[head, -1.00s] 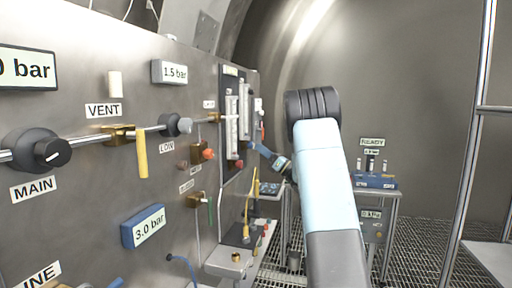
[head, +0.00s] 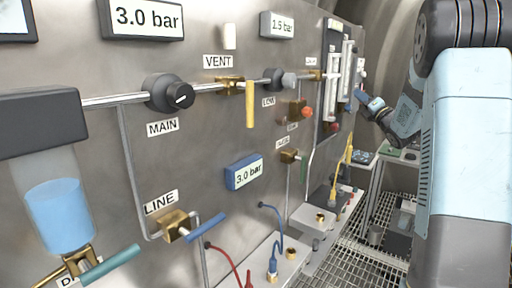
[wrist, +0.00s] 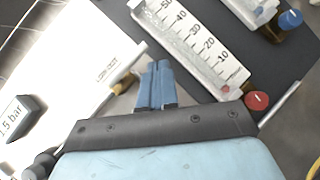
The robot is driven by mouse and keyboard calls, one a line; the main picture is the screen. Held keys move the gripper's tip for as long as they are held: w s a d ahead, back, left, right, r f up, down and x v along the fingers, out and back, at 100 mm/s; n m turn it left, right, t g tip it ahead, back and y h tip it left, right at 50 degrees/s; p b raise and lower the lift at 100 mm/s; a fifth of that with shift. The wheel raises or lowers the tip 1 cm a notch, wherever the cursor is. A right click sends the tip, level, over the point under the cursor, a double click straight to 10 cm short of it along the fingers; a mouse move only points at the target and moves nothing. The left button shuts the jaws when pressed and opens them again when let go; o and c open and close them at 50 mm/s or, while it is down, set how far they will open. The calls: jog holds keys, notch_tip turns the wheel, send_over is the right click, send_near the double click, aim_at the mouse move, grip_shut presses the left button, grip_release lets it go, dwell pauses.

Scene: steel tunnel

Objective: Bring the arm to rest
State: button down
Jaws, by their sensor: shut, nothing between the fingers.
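My gripper (head: 360,97) has blue fingers and stands close to the flow-tube part of the steel panel in the head view. In the wrist view its two blue fingers (wrist: 156,66) are together, with nothing between them. They point toward the panel beside a white scaled flow tube (wrist: 195,42). I cannot tell whether the tips touch anything. My arm, light blue and dark grey, rises at the right of the head view and bends over toward the panel.
The panel carries a MAIN knob (head: 170,94), a yellow VENT lever (head: 250,104), a blue LINE lever (head: 206,227) and a red knob (wrist: 257,100) near my fingers. A blue-filled bowl (head: 60,214) hangs at left. Grating floor (head: 350,262) lies below.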

jog(key=s+a+r+m+g+h, duration=0.1)
jog(key=s+a+m+g+h, duration=0.15)
jog(key=s+m+h, duration=0.5)
jog(key=s+a+r+m+g+h, duration=0.1)
jog(key=s+a+m+g+h, duration=0.2)
jog(key=s+m, duration=0.7)
jog(key=s+a+f+m+g, duration=0.3)
jog(key=s+f+m, duration=0.1)
jog(key=s, duration=0.6)
jog(key=s+a+f+m+g+y, duration=0.1)
jog(key=s+a+f+m+g, duration=0.2)
jog(key=s, duration=0.7)
jog(key=s+a+f+m+g, duration=0.4)
jog(key=s+f+m, duration=0.3)
jog(key=s, duration=0.3)
jog(key=shift+m, duration=0.35)
